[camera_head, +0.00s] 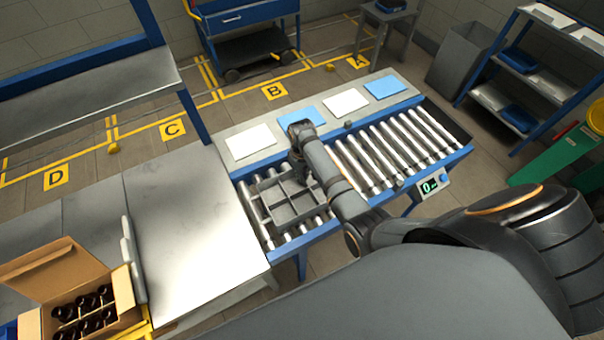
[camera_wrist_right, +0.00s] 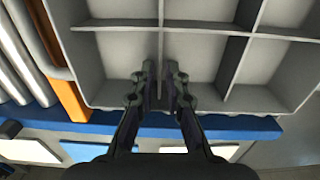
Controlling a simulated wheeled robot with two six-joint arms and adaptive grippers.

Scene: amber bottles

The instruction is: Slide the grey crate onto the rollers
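The grey crate (camera_head: 290,211) is an empty, divided tray with several compartments. It sits on the left part of the roller conveyor, and rollers show around it. In the right wrist view the crate (camera_wrist_right: 112,50) fills the upper part, with a thin divider running between my fingers. My right gripper (camera_wrist_right: 162,82) reaches over the crate's wall on the blue frame side and its narrowly spaced fingers look shut on that divider. In the head view my right arm hides the fingertips. The bare rollers (camera_head: 382,158) continue to the right of the crate. My left gripper is not in view.
A metal table (camera_head: 185,215) adjoins the conveyor's left end. A cardboard box (camera_head: 65,285) of amber bottles stands at the lower left. White and blue pads lie on the grey ledge (camera_head: 320,92) behind the rollers. A small display (camera_head: 430,186) hangs at the conveyor's front.

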